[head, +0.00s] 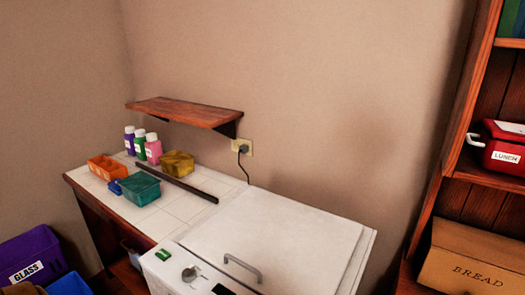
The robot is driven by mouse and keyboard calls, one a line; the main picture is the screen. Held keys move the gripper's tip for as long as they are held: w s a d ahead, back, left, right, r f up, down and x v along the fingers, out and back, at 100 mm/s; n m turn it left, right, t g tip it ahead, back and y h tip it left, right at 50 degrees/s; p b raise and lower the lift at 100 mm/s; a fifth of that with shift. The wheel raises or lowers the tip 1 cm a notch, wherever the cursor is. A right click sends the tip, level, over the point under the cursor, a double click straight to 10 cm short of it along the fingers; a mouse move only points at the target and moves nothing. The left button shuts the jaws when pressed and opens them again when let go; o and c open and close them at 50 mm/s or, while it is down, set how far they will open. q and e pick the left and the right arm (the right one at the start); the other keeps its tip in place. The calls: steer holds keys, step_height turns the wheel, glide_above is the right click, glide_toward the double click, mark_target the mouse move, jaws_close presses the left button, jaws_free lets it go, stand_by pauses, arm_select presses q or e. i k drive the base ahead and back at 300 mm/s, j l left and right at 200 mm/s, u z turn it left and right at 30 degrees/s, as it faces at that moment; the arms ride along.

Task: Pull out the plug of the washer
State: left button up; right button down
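In the head view a black plug (243,149) sits in a pale yellowish wall socket (249,143) below the right end of the wall shelf. Its dark cord (245,168) runs down behind the back edge of the white washer (275,240). The washer has a grey handle on its top, and a knob and a dark display at its front. Neither of my grippers is in view.
A wooden wall shelf (185,111) juts out left of the socket. The tiled counter (180,205) holds bottles (140,145), containers (140,188) and a dark bar (176,183). A tall bookcase (452,130) stands at right. Purple and blue bins (32,250) are at lower left.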

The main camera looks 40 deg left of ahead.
mark_target(244, 149)
steer(key=j+z, duration=0.3)
steer(key=k+j+z, duration=0.15)
steer(key=j+z, duration=0.2)
steer(key=k+j+z, duration=0.1)
steer(key=j+z, duration=0.2)
steer(key=k+j+z, duration=0.1)
steer(key=k+j, duration=0.25)
steer(key=j, duration=0.25)
steer(key=k+j+z, duration=0.1)
steer(key=k+j, duration=0.25)
steer(key=j, duration=0.2)
steer(key=k+j, duration=0.4)
steer(key=j, duration=0.15)
steer(key=z, duration=0.05)
